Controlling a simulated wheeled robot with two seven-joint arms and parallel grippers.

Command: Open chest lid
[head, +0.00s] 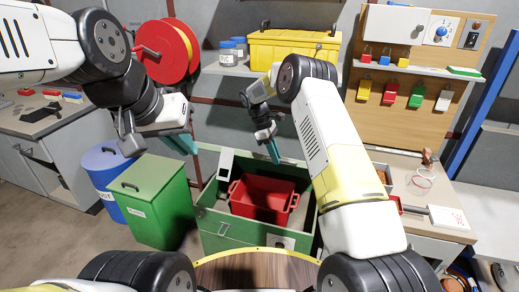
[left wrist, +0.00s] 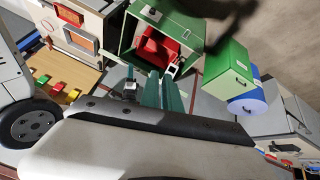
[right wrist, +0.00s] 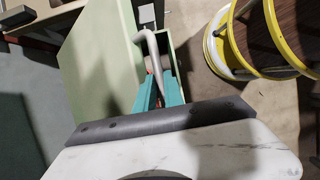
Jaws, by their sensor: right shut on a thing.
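The green chest (head: 222,222) stands in the middle of the head view, its top uncovered and a red tub (head: 262,200) inside. It also shows in the left wrist view (left wrist: 194,22). A pale green panel (right wrist: 88,75), apparently the lid, fills the left of the right wrist view and carries a bent grey handle (right wrist: 143,38). My right gripper (head: 273,150) is over the chest's back side; in the right wrist view (right wrist: 158,90) it is shut on the handle, its grip partly hidden. My left gripper (head: 182,143) is open and empty, up and left of the chest.
A closed green bin (head: 155,205) and a blue drum (head: 103,175) stand left of the chest. A shelf behind holds a yellow toolbox (head: 290,47). A workbench (head: 425,225) is at the right, and a round wooden top (head: 255,272) is in front.

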